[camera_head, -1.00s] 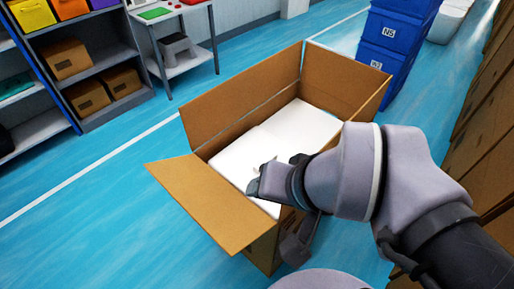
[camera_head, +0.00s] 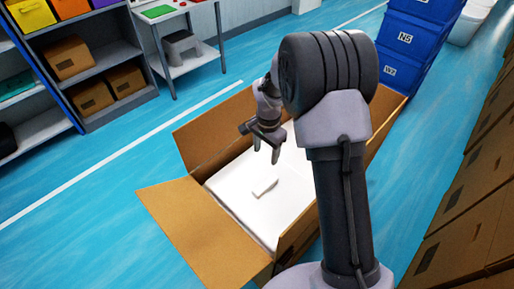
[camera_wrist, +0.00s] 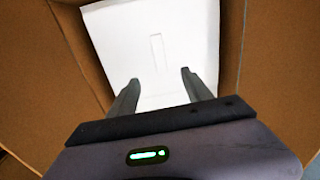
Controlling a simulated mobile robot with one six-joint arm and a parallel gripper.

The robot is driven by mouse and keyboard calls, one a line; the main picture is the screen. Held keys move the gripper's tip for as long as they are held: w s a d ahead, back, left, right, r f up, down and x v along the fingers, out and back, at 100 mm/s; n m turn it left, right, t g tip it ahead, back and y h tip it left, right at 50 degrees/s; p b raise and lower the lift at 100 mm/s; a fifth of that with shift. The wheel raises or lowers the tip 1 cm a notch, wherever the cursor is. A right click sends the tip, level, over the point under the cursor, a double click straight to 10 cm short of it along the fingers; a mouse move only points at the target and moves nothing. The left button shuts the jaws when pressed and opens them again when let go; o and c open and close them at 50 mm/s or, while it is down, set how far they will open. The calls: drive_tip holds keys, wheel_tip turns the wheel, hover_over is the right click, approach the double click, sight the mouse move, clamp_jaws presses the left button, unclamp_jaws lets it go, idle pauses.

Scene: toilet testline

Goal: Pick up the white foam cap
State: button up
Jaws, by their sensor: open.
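The white foam cap (camera_head: 250,205) lies inside the open cardboard box (camera_head: 172,222), with a small raised ridge (camera_head: 264,187) on its top. It also shows in the wrist view (camera_wrist: 115,45), where the ridge (camera_wrist: 157,52) lies beyond the fingertips. My gripper (camera_head: 266,158) is above the box, fingers pointing down, behind the ridge in the head view. In the wrist view my gripper (camera_wrist: 160,76) is open, with nothing between its fingers. My arm hides the right part of the cap and box.
The cardboard flaps (camera_head: 160,195) stand open around the box. Blue bins (camera_head: 405,40) are stacked behind it. Brown boxes (camera_head: 455,230) line the right side. A shelf (camera_head: 100,60) and a small table (camera_head: 180,55) stand at the back left. The blue floor to the left is clear.

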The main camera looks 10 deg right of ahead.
drive_tip(key=b, duration=0.4)
hover_over(265, 184)
drive_tip(key=f, duration=1.5)
drive_tip(key=shift+s, duration=0.25)
drive_tip(key=f+b, duration=0.1)
drive_tip(key=f, duration=0.1)
drive_tip(key=f+b, duration=0.1)
drive_tip(key=f, duration=0.1)
drive_tip(key=f+b, duration=0.1)
drive_tip(key=f, duration=0.1)
drive_tip(key=shift+w+d, duration=0.1)
drive_tip(key=shift+w, duration=0.15)
drive_tip(key=shift+r, duration=0.25)
clamp_jaws()
